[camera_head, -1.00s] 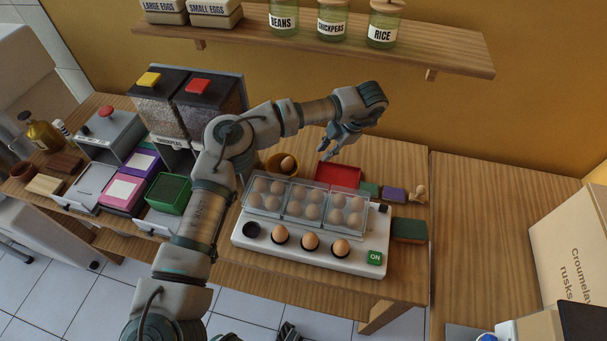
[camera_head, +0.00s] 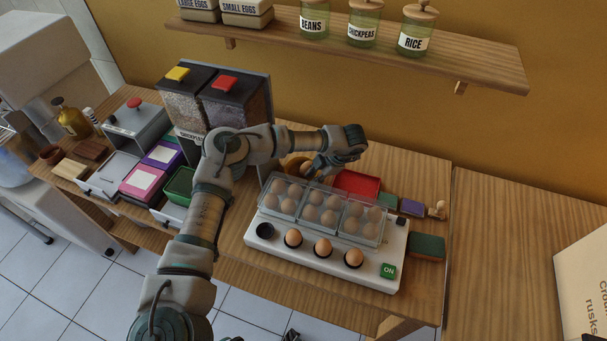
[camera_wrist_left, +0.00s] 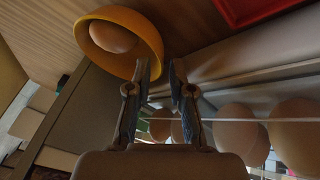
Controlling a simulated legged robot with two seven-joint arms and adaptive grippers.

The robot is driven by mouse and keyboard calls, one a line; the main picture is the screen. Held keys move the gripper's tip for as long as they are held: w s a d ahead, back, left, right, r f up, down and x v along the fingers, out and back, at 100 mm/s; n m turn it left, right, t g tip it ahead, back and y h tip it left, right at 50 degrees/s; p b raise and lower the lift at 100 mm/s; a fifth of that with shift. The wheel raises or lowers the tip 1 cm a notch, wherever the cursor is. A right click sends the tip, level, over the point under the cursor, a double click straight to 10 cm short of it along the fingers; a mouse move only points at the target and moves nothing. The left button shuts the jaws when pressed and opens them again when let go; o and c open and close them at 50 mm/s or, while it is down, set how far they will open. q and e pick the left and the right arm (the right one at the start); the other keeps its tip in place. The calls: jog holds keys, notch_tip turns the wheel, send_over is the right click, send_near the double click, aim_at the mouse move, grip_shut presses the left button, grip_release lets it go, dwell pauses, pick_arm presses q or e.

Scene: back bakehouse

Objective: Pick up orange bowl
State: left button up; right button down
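The orange bowl (camera_head: 288,164) stands on the wooden counter behind the egg cooker, partly hidden by my left gripper. In the left wrist view the orange bowl (camera_wrist_left: 152,38) is at the upper left with a brown egg (camera_wrist_left: 113,37) inside. My left gripper (camera_head: 320,171) hangs over the counter just right of the bowl.
The white egg cooker (camera_head: 375,272), with eggs under a clear lid (camera_head: 325,213), stands right in front. A red tray (camera_head: 358,184) lies right of the bowl. Dispensers (camera_head: 236,100) stand behind left; a shelf (camera_head: 470,62) hangs above. The right counter (camera_head: 510,240) is largely bare.

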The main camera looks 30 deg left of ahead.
pick_arm(q)
jog(key=x, duration=0.4)
jog(key=shift+a+f, duration=0.2)
jog(key=shift+a, duration=0.3)
jog(key=shift+d+r, duration=0.1)
jog(key=shift+d, duration=0.2)
jog(key=shift+d+r, duration=0.15)
jog(key=shift+d, duration=0.25)
grip_shut()
